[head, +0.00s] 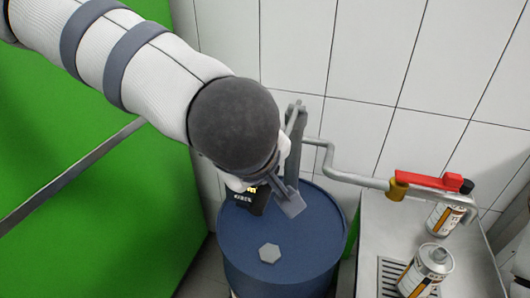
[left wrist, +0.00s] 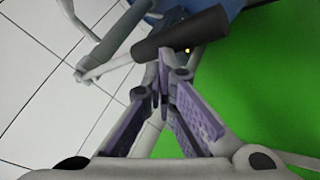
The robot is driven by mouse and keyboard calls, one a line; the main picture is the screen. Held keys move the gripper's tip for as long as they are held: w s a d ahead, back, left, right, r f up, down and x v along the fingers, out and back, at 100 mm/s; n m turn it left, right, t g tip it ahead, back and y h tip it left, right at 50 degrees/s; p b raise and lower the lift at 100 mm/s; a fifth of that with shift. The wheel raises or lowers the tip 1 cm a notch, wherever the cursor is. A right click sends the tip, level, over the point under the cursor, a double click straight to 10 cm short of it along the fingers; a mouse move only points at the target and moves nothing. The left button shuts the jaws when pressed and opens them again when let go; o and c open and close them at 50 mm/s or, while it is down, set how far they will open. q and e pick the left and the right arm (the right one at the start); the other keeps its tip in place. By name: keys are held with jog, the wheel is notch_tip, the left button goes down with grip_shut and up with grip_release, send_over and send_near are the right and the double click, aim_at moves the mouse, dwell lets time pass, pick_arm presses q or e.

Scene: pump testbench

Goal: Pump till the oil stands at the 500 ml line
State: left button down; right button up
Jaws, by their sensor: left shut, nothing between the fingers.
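The hand pump (head: 298,122) stands on the blue drum (head: 270,268), partly hidden behind my left arm. Its pipe runs right to a spout with a red lever (head: 428,181). In the left wrist view, a dark cylindrical grip (left wrist: 180,38) on a grey lever lies just beyond my left gripper (left wrist: 160,85). The fingers are shut and empty; whether they touch the grip I cannot tell. In the head view the left gripper (head: 287,203) is over the drum lid, mostly behind my wrist. No oil level or 500 ml line is readable. My right gripper is out of view.
A grey bench (head: 372,222) stands right of the drum. One can (head: 441,217) stands near the spout end, and another can (head: 427,270) stands in front beside a dark grating (head: 390,276). A green panel (head: 70,150) fills the left; a white tiled wall (head: 350,60) is behind.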

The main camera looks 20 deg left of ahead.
pick_arm(q)
jog(key=shift+s+f, duration=0.2)
jog(key=shift+f, duration=1.3)
dwell(1.2)
notch_tip(320, 180, up, 10)
jog(key=w, duration=0.1)
dwell(1.7)
jog(key=shift+w+r, duration=0.1)
notch_tip(320, 180, up, 5)
send_over(259, 185)
jog(key=w, duration=0.1)
jog(key=shift+w+d, duration=0.1)
dwell(0.8)
